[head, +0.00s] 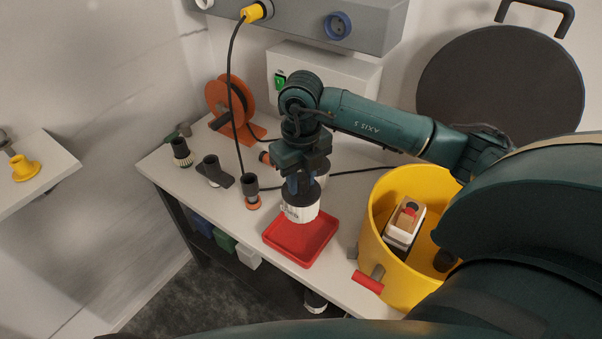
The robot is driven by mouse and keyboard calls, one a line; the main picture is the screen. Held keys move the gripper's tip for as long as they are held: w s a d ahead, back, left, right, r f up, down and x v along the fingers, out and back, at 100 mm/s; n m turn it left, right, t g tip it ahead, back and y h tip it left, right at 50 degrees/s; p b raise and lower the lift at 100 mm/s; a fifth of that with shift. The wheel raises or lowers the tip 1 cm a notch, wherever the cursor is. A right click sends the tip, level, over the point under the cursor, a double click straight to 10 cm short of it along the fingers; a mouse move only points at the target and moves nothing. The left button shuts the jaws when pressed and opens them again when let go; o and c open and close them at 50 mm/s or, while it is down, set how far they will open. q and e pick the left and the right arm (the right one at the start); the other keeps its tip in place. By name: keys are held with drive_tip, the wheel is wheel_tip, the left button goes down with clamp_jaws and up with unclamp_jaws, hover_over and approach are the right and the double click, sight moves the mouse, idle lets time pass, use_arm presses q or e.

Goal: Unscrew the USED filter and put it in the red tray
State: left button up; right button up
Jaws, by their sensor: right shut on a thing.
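My right gripper (299,186) points down and is shut on a white pleated filter (300,210) with a dark cap. The filter is upright, just above or in the back part of the shallow red tray (303,252); I cannot tell whether it touches the tray floor. Dark marking shows on its side, too small to read. A pale cylindrical thing (322,171) stands behind the gripper, partly hidden by it. My left gripper is out of view.
A yellow drum (378,262) stands right of the tray, with a red-handled tool (367,282) at its front. Dark nozzles (216,171) and an orange cable reel (229,107) stand at left.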

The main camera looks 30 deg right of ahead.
sight(301, 196)
drive_tip(key=shift+f+b, duration=0.3)
drive_tip(key=shift+f, duration=0.15)
wheel_tip(301, 196, down, 5)
drive_tip(key=b, duration=0.3)
drive_tip(key=shift+r, duration=0.15)
drive_tip(key=shift+f+b, duration=0.6)
drive_tip(key=shift+f, duration=0.05)
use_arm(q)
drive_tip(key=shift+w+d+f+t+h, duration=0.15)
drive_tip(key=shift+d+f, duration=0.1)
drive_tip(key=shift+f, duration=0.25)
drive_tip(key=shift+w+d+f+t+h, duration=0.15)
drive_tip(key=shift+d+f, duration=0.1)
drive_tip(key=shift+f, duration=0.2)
use_arm(e)
drive_tip(key=shift+f, duration=0.1)
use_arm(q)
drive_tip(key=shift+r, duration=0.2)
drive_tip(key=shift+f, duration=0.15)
use_arm(e)
drive_tip(key=shift+f, duration=0.15)
drive_tip(key=shift+f+b, duration=0.25)
drive_tip(key=shift+b, duration=0.15)
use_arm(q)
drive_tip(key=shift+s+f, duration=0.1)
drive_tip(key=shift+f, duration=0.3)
use_arm(e)
drive_tip(key=o, duration=1.2)
drive_tip(key=shift+c, duration=0.2)
